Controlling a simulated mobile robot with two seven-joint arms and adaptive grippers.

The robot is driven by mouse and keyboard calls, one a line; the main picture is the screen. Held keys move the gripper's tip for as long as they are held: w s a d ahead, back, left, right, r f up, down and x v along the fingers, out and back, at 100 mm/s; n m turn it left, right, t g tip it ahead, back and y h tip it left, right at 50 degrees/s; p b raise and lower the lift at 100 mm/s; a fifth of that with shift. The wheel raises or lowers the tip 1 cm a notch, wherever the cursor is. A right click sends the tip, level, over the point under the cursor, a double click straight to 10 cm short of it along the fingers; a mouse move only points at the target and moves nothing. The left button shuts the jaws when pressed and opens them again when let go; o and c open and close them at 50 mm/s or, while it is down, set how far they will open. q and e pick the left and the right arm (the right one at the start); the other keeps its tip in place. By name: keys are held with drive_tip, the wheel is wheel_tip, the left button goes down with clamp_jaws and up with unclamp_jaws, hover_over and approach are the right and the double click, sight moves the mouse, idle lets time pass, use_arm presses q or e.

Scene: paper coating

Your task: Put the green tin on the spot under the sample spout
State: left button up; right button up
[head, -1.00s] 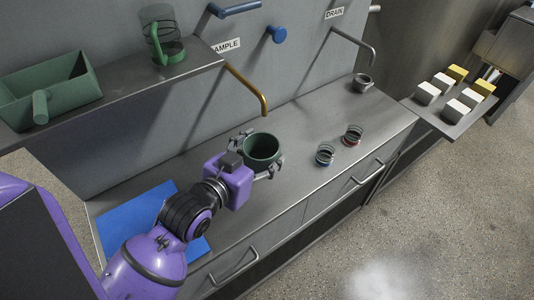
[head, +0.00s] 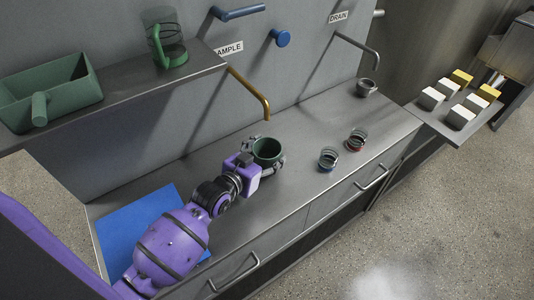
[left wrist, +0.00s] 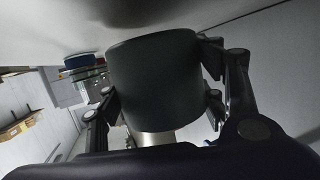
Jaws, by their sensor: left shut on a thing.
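The green tin (head: 267,150) is an open dark green cylinder, upright at the counter just below and in front of the brass sample spout (head: 262,100). My left gripper (head: 268,157) is shut around the tin's sides. In the left wrist view the tin (left wrist: 154,80) fills the middle between the two fingers. The spot under the spout is not visible; the tin and gripper cover that area. I cannot tell whether the tin's base touches the counter. My right gripper is not in view.
Two small glass jars, one blue-based (head: 328,159) and one red-based (head: 355,140), stand right of the tin. A metal cup (head: 366,87) sits under the drain spout. A blue mat (head: 140,228) lies at left. A shelf (head: 120,92) holds a green scoop and jug.

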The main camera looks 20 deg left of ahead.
use_arm(q)
drive_tip(key=shift+f, duration=0.5)
drive_tip(key=o, duration=1.3)
drive_tip(key=shift+o, duration=0.2)
drive_tip(key=shift+r, duration=0.85)
drive_tip(key=v, duration=1.1)
drive_tip(key=shift+s+f, duration=0.1)
drive_tip(key=shift+f, duration=0.2)
drive_tip(key=shift+s+r, duration=0.2)
drive_tip(key=shift+s, duration=0.2)
